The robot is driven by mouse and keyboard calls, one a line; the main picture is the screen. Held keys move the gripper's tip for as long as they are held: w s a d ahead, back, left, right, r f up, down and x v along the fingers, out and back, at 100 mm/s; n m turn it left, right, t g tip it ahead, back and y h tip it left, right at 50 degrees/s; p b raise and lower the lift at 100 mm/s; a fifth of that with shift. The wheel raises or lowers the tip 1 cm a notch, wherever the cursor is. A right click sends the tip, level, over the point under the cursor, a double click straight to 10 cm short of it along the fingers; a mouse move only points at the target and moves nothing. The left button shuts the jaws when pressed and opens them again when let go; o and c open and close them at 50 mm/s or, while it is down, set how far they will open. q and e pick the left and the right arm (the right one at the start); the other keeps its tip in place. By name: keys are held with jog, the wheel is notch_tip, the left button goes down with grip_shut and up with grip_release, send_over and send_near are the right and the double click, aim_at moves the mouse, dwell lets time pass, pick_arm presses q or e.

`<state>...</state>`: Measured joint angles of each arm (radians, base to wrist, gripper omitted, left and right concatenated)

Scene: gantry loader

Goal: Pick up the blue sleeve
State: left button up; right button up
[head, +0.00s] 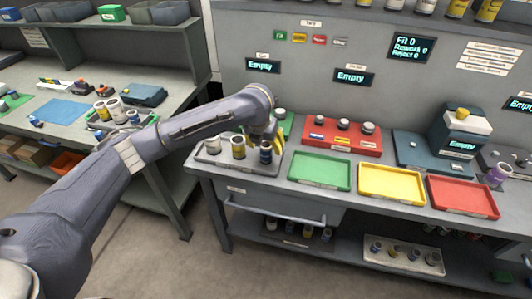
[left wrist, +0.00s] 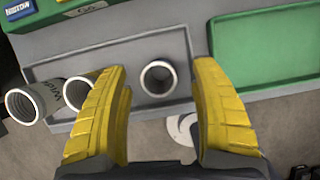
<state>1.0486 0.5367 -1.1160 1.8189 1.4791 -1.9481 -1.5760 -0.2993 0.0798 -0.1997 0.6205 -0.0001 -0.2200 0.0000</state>
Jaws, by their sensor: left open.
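The blue sleeve (head: 265,153) stands upright at the right end of a grey tray (head: 215,165) in the head view. Beside it stand a yellow-and-white sleeve (head: 238,147) and a white sleeve (head: 212,144). My left gripper (head: 274,146) is just above and behind the blue sleeve, partly hidden by my arm. In the left wrist view my left gripper (left wrist: 160,95) is open, its yellow fingers well apart. A sleeve's open end (left wrist: 158,78) shows between them, from above; by its place it is the blue one, though its side colour is hidden. My right gripper is not seen.
Right of the grey tray lie a green tray (head: 319,170), a yellow tray (head: 391,183) and a red tray (head: 462,196), all empty. A red rack (head: 340,137) with dark-topped items stands behind.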

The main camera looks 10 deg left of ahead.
pick_arm(q)
jog(key=shift+x, duration=2.4)
jog(key=shift+s, duration=0.1)
grip_shut()
